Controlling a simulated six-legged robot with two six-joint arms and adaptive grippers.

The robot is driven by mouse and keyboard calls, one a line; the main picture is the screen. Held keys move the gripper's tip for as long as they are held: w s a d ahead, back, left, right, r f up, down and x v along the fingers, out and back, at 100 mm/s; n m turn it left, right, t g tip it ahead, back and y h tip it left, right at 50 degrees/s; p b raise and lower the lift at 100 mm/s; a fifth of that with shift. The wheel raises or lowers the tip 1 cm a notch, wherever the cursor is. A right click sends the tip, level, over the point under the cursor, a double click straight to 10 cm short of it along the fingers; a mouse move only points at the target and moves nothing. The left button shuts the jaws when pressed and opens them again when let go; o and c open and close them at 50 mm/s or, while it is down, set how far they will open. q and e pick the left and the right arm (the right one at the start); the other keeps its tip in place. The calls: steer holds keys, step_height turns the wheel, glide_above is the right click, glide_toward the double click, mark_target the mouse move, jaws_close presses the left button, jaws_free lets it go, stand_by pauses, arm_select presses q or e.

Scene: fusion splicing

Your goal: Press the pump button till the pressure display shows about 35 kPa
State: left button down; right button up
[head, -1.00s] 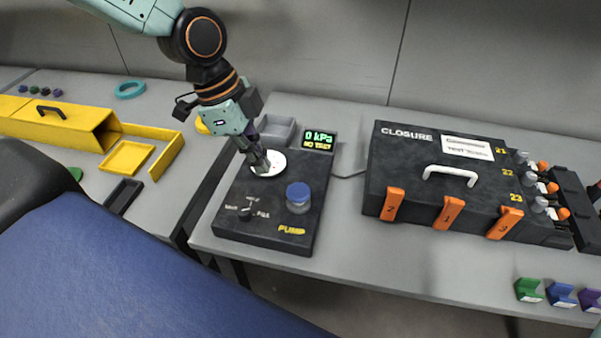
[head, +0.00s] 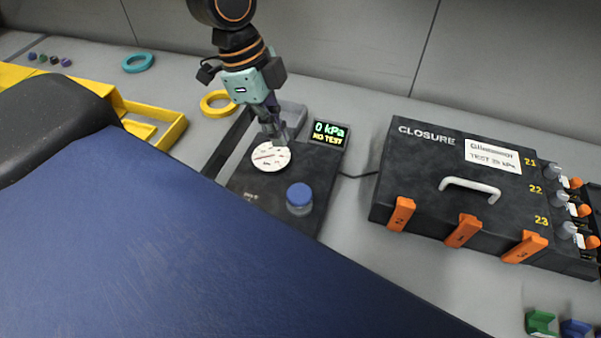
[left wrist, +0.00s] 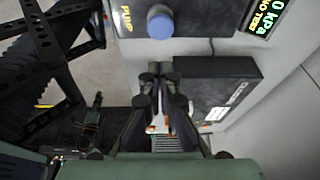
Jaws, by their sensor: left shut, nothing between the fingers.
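The black pump unit (head: 322,168) has a blue round button (head: 299,194) near its front right. The button also shows at the top of the left wrist view (left wrist: 160,20). The pressure display (head: 328,133) is lit and reads 0 kPa, NO TEST. A white round dial (head: 267,163) lies on the pump's upper left. My left gripper (head: 281,138) is shut and empty, pointing down. In the head view it overlaps the dial's upper edge, behind and left of the button and apart from it. My right gripper is out of view.
A black CLOSURE case (head: 430,158) with a white handle and orange latches stands right of the pump. A yellow ring (head: 216,112) and a yellow tray (head: 172,128) lie to the left. My blue body hides the pump's front edge. Grey table shows between pump and case.

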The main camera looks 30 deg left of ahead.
arm_select(q)
steer(key=b, duration=0.4)
glide_toward(301, 194)
steer(key=x, duration=0.5)
steer(key=shift+d+f, duration=0.25)
steer(key=shift+d, duration=0.05)
steer(key=shift+f, duration=0.3)
steer(key=shift+a+f, duration=0.15)
steer(key=shift+f, duration=0.05)
steer(key=shift+w, duration=0.1)
